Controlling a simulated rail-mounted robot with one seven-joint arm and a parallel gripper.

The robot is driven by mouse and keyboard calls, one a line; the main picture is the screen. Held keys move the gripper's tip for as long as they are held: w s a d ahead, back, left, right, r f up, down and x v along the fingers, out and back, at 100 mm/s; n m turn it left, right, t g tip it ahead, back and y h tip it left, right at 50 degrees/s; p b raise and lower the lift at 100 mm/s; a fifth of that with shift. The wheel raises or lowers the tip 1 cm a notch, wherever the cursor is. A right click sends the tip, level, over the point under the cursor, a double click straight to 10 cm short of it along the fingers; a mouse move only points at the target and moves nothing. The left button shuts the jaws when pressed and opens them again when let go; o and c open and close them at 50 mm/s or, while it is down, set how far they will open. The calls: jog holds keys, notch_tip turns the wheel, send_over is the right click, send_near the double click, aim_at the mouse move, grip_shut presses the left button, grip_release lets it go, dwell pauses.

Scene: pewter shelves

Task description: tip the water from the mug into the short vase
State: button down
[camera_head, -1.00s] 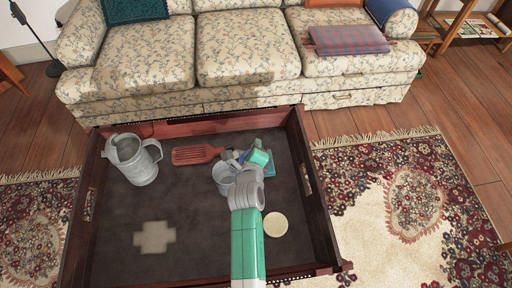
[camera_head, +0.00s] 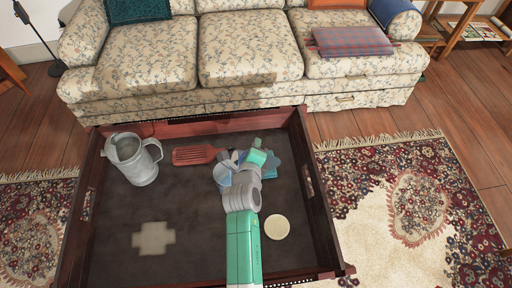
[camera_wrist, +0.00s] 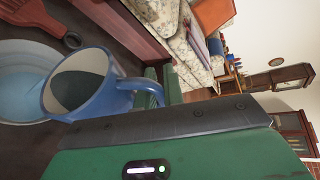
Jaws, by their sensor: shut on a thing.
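A blue mug (camera_wrist: 95,85) is held by its handle in my gripper (camera_wrist: 160,88), and in the wrist view it is tipped with its mouth over the short vase. The short vase (camera_wrist: 12,55) is a pale grey, round vessel with bluish water inside, partly cut off by the picture's left edge. I see no clear water level in the mug. In the head view the vase (camera_head: 221,175) stands on the dark table, and my gripper (camera_head: 252,157) is just right of it. My wrist hides much of the mug there.
A grey metal pitcher (camera_head: 135,160) stands at the left of the sunken, high-rimmed table (camera_head: 110,225). A red slotted utensil (camera_head: 195,155) lies behind the vase, and a cream disc (camera_head: 277,226) lies front right. A blue item (camera_head: 273,166) is beside my gripper. The front left is clear.

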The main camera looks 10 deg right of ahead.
jog(key=shift+w+a+r+n+t+h+b, duration=0.15)
jog(key=shift+a+r+n+h+b, duration=0.3)
jog(key=shift+b, duration=0.8)
jog(key=shift+s+a+r+n+t+h+b, duration=0.2)
jog(key=shift+a+r+n+b, duration=0.4)
jog(key=shift+b, duration=0.65)
dwell(1.4)
jog(key=shift+w+a+r+n+t+h, duration=0.1)
jog(key=shift+a+r+n+h, duration=0.2)
jog(key=shift+a, duration=0.45)
jog(key=shift+w+a+r+n+t+h, duration=0.15)
jog(key=shift+a+n, duration=0.25)
jog(key=shift+a, duration=0.4)
jog(key=shift+w+a+r+n+h, duration=0.1)
jog(key=shift+a+r+n+h, duration=0.2)
jog(key=shift+a, duration=0.45)
dwell(1.8)
